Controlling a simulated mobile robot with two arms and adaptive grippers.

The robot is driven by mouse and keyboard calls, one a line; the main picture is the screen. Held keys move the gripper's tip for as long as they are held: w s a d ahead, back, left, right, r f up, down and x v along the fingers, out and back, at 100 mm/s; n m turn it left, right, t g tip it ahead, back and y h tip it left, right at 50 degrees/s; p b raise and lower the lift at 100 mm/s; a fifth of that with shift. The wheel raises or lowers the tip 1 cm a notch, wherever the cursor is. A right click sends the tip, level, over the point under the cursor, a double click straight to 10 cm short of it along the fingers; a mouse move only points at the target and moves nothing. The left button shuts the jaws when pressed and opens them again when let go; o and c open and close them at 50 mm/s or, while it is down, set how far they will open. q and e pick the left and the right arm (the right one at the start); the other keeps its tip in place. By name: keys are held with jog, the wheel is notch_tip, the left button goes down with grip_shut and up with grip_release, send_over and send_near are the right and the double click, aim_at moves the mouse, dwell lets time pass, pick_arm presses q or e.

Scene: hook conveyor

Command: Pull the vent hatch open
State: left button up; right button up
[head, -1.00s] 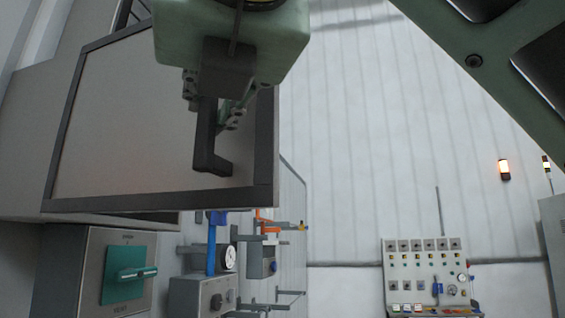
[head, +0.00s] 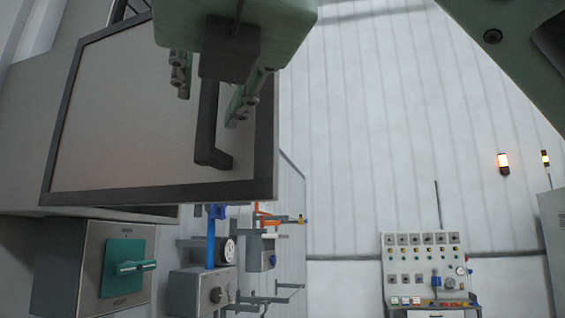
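The vent hatch (head: 120,120) is a grey panel with a dark frame at the upper left of the head view. It stands out at an angle from the grey housing behind it, so it looks at least partly open. Its dark bar handle (head: 207,140) is near its right edge. My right gripper (head: 211,107) comes down from the top, its two fingers spread apart on either side of the handle's upper part. I see no finger closed on the handle; its upper end is hidden behind the gripper. My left gripper is out of view.
Below the hatch is a box with a green rotary switch (head: 124,267). Beside it are a gauge (head: 227,250), a blue lever (head: 211,240) and pipes. A control panel (head: 424,265) stands at the back right. The space right of the hatch looks clear.

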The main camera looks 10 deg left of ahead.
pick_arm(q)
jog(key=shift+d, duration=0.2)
pick_arm(e)
jog(key=v, duration=1.1)
jog(key=shift+s, duration=0.2)
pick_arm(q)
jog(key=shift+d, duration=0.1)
